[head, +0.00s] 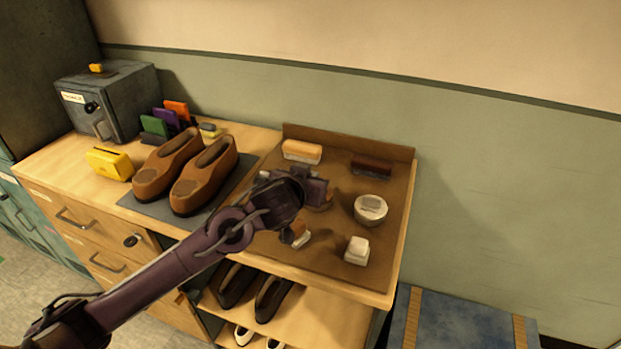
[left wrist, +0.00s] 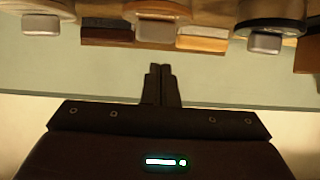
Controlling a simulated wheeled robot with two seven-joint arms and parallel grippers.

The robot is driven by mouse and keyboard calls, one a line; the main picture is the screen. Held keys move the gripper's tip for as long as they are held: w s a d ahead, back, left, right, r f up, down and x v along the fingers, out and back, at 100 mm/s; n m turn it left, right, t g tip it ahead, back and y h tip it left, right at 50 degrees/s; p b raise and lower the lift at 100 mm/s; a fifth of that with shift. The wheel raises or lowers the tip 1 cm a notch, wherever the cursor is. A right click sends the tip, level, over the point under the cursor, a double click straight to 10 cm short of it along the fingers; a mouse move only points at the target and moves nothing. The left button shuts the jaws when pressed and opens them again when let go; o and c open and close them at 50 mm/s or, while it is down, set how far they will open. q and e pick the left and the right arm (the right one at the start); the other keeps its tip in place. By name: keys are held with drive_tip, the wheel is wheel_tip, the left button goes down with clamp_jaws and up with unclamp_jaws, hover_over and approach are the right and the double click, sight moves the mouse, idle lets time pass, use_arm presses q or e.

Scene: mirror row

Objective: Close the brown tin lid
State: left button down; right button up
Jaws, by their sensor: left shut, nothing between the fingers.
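My left gripper (head: 318,194) is above the brown mat on the counter, its fingers shut and empty. The shut fingers also show in the left wrist view (left wrist: 160,84). I cannot pick out the brown tin for sure in the head view; my arm covers part of the mat. A small brown and pale thing (head: 296,234) shows just below my gripper, partly hidden. In the left wrist view, a round tan-brown thing with a grey tab (left wrist: 157,14) is cut by the top edge, above my fingertips and apart from them. Its lid state cannot be told.
A round tin with a pale top (head: 370,209) and a white block (head: 357,250) are on the mat's right side. A tan brush (head: 302,151) and a dark brush (head: 371,165) lie at the back. Brown shoes (head: 203,178) stand left. The mat has a raised back edge.

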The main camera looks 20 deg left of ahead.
sight(296, 219)
use_arm(q)
wheel_tip(296, 219, up, 2)
drive_tip(key=shift+r+p, duration=0.15)
drive_tip(key=shift+p, duration=0.4)
drive_tip(key=s+f+b, duration=0.1)
drive_tip(key=s, duration=0.1)
drive_tip(key=s+f+b, duration=0.1)
drive_tip(key=s, duration=0.2)
drive_tip(key=s+f+b, duration=0.2)
drive_tip(key=s, duration=0.1)
drive_tip(key=shift+s+a, duration=0.15)
drive_tip(key=shift+s+r, duration=0.1)
drive_tip(key=shift+s, duration=0.45)
use_arm(e)
drive_tip(key=shift+s+d+f, duration=0.15)
drive_tip(key=shift+s+f, duration=0.05)
drive_tip(key=shift+f, duration=0.8)
